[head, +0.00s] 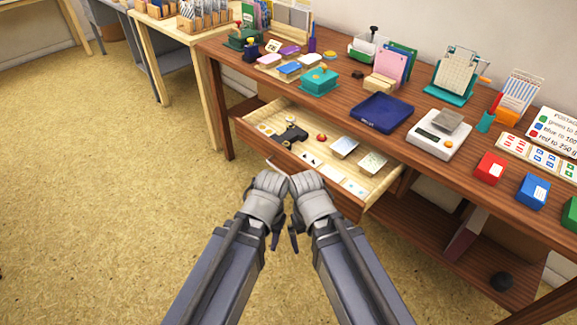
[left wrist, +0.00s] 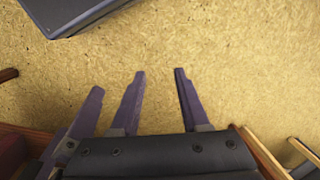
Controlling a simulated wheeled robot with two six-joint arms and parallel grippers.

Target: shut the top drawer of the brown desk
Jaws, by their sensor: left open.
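The brown desk (head: 225,50) has its top drawer (head: 345,203) pulled well out toward me. The open drawer shows its pale wooden inside, with small items lying in it. My left gripper (head: 276,236) and right gripper (head: 294,238) are side by side, close together, below the middle of the drawer front in the head view. My wrists cover part of the drawer front and its handle area; I cannot tell whether they touch it. In the left wrist view my left gripper (left wrist: 160,95) is open and empty, with its fingers over the floor. The right jaws are mostly hidden.
The desk top holds a dark blue tray (head: 382,112), a white scale (head: 437,133), a teal box (head: 319,81) and coloured blocks. The floor (head: 100,200) to the left is clear.

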